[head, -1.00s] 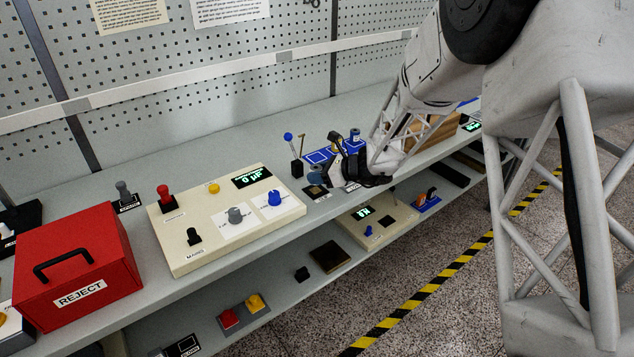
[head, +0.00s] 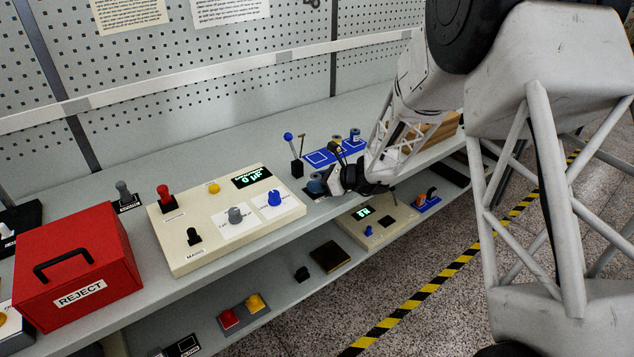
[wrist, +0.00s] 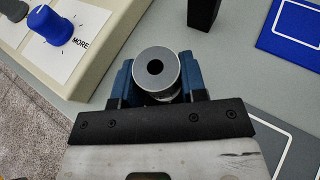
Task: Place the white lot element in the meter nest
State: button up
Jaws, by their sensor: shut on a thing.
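My gripper (wrist: 157,85) is shut on a pale grey-white round piece (wrist: 155,68) with a dark central hole, seen end-on between blue fingers. In the head view my gripper (head: 317,184) is low over the bench, just right of the cream meter panel (head: 185,262). The held piece is hard to make out there. The meter nest cannot be clearly seen; the spot beside the panel's right end is covered by the fingers. I cannot tell whether the piece touches anything below.
A blue mat (head: 318,158) with small spools stands behind my gripper. A blue-knobbed lever (head: 296,165) rises close to its left. The panel's blue knob (wrist: 57,25) is near in the wrist view. A red reject box (head: 78,265) is far left. A lower shelf holds other devices.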

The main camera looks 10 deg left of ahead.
jog(key=shift+f, duration=0.1)
jog(key=o, duration=1)
jog(key=v, duration=1.2)
dwell(0.6)
